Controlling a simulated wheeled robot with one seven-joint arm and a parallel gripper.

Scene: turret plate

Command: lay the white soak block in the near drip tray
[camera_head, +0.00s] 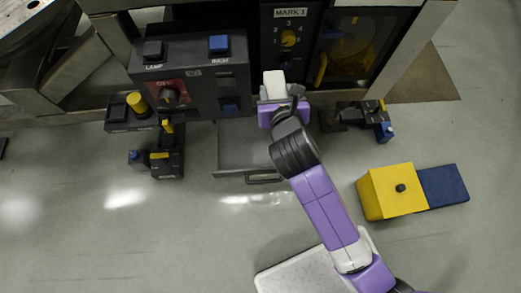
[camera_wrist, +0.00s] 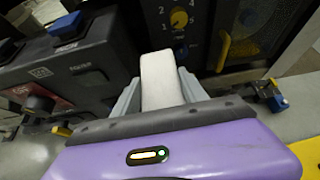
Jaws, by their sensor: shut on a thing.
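The white soak block (camera_head: 274,82) is held upright between the fingers of my gripper (camera_head: 276,98), above the front of the machine. In the wrist view the block (camera_wrist: 162,78) stands between the two grey fingers of my gripper (camera_wrist: 160,92), which are shut on it. A grey, shallow pulled-out tray with a front handle (camera_head: 245,150) lies below and to the left of my gripper in the head view. It looks empty, and my arm covers its right part. I cannot tell for certain that it is the near drip tray.
A control box with a red dial panel (camera_head: 168,92) stands left of my gripper. A panel marked MARK 1 (camera_head: 289,38) is behind it. Small black fixtures (camera_head: 168,158) flank the tray. A yellow box (camera_head: 391,192) and blue block (camera_head: 443,187) lie right.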

